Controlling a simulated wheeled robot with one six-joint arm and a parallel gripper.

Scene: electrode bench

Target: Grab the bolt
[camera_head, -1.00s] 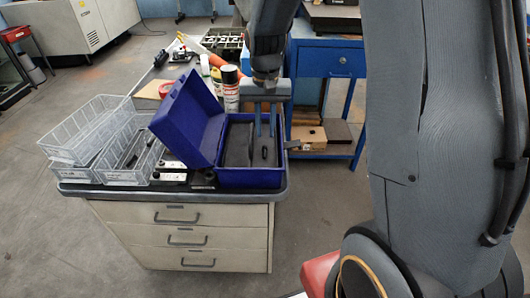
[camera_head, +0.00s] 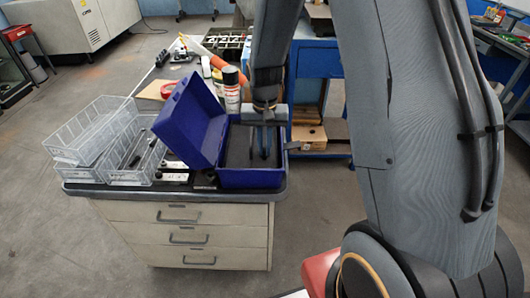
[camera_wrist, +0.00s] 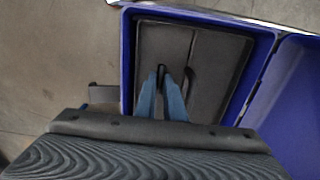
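The open blue case (camera_head: 250,179) stands on the bench. It also shows in the wrist view (camera_wrist: 127,60), with dark grey foam inside. A small dark piece (camera_wrist: 162,73), which looks like the bolt, sits in the foam between the tips of my gripper's blue fingers. My gripper (camera_head: 263,153) reaches down into the case; its fingers also show in the wrist view (camera_wrist: 162,85). The fingers are apart, one on each side of the dark piece. Whether they touch it I cannot tell. In the head view the fingers largely hide the piece.
The case's raised blue lid (camera_head: 190,122) stands left of my gripper. Clear wire-like bins (camera_head: 100,140) stand farther left on the bench. A spray can (camera_head: 231,90) stands behind the case. A blue table (camera_head: 318,60) is behind on the right.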

